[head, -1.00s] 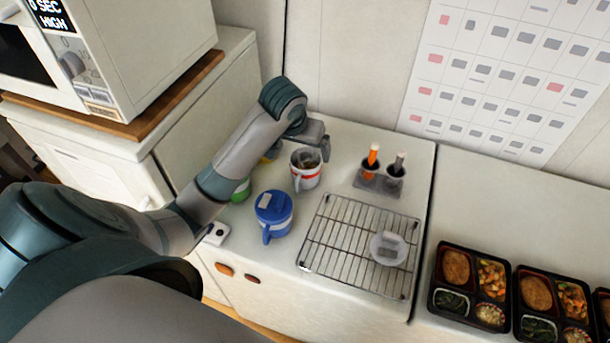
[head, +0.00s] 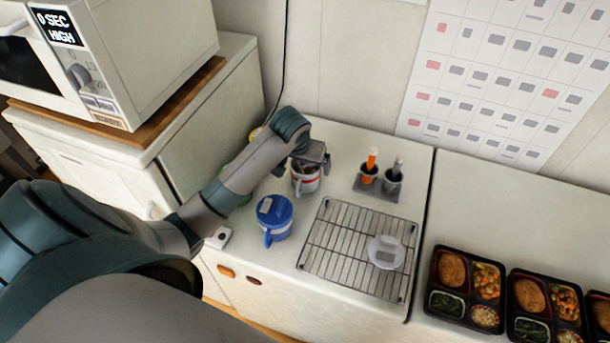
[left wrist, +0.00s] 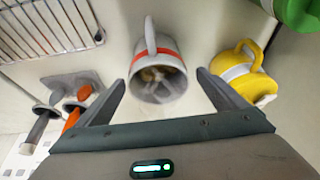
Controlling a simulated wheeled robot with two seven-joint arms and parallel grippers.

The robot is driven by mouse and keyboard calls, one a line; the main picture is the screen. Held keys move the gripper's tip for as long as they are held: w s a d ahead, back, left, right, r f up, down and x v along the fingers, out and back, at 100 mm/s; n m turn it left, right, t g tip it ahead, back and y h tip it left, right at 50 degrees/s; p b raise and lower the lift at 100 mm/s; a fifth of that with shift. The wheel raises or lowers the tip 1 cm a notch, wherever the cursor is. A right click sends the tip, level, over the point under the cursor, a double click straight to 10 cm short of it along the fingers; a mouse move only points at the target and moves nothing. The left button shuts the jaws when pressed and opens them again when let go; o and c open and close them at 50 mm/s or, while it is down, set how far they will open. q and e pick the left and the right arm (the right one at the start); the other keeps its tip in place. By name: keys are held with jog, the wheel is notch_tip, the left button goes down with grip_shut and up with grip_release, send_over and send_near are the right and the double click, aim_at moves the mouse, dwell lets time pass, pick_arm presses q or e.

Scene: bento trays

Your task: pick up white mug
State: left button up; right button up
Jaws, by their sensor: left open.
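The white mug (head: 306,183) has a red band and stands upright on the counter, behind the blue mug. In the left wrist view the white mug (left wrist: 159,84) shows its handle pointing up in the picture and something brownish inside. My left gripper (head: 316,160) is over the mug's far side in the head view and hides part of its rim. In the left wrist view the left gripper (left wrist: 161,82) is open, its two fingers on either side of the mug and apart from it. My right gripper is in neither view.
A blue lidded mug (head: 273,218) stands in front of the white mug. A yellow mug (left wrist: 243,75) and a green object (left wrist: 300,12) are close by. A wire rack (head: 345,235) holds a white item (head: 386,252). A holder with two cups (head: 377,184) stands right of the gripper.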

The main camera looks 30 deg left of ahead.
aim_at(307, 169)
pick_arm(q)
jog(key=p+x, duration=0.1)
jog(key=x, duration=0.1)
jog(key=shift+d+f+p, duration=0.1)
jog(key=shift+f+p, duration=0.2)
jog(key=shift+f, duration=0.15)
jog(key=shift+x, duration=0.75)
jog(key=c, duration=1.6)
jog(key=shift+r, duration=0.1)
